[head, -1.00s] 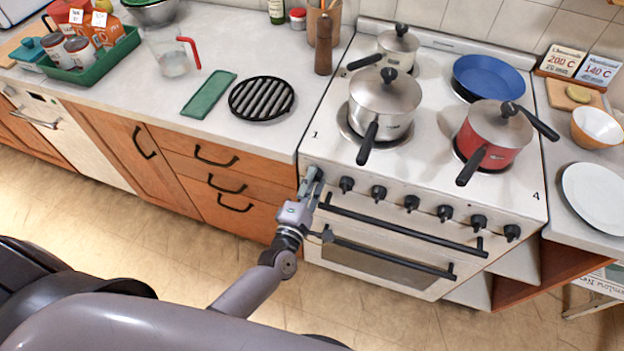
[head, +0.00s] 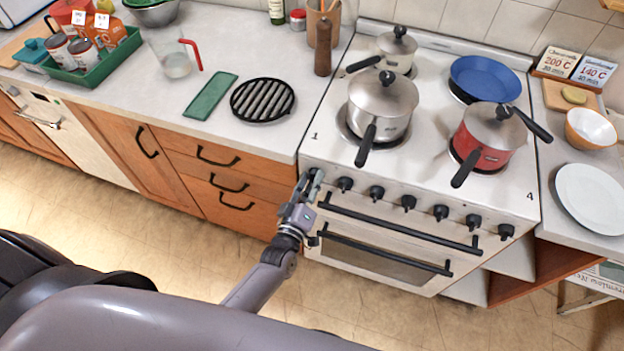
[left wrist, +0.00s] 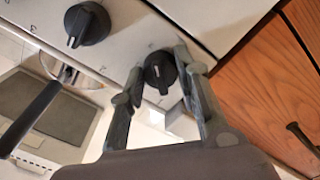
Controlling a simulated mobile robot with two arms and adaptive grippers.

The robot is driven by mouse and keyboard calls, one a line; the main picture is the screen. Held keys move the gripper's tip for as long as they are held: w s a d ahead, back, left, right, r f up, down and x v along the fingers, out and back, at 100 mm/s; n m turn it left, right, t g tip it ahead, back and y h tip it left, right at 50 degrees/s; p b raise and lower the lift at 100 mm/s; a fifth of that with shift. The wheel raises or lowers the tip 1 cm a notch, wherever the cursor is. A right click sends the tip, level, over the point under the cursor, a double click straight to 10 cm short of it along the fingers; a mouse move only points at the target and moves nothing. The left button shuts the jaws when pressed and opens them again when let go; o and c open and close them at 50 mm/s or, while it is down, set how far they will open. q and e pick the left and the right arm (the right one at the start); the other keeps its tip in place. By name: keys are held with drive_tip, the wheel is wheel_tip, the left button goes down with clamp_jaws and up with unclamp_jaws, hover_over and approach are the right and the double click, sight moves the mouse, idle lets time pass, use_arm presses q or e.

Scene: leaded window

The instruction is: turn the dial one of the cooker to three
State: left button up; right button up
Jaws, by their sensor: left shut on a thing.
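The cooker (head: 445,160) is white, with a row of black dials along its front panel. My left gripper (head: 311,178) is at the left end of this row and hides dial one in the head view. In the left wrist view, dial one (left wrist: 160,70) is a round black knob with a pale pointer mark. The fingertips of my left gripper (left wrist: 160,76) are on either side of it, shut on it. The marks around the dial are too small to read. A second dial (left wrist: 87,23) is beside it. My right gripper is not in view.
A steel pot (head: 382,105), a red pot (head: 487,140), a smaller pot (head: 396,52) and a blue pan (head: 485,78) stand on the hob. The oven handle (head: 400,223) runs just below the dials. Wooden drawers (head: 225,180) are to the left.

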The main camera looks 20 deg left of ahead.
use_arm(q)
drive_tip(key=shift+s+f+m+p, duration=0.1)
drive_tip(key=shift+m+p, duration=0.25)
drive_tip(key=shift+m, duration=2.1)
drive_tip(key=shift+f+m+p, duration=0.1)
drive_tip(key=shift+m+p, duration=0.25)
drive_tip(key=shift+m, duration=2.1)
drive_tip(key=o, duration=1.2)
drive_tip(key=shift+r, duration=0.15)
drive_tip(key=s, duration=1.2)
drive_tip(key=shift+a, duration=0.2)
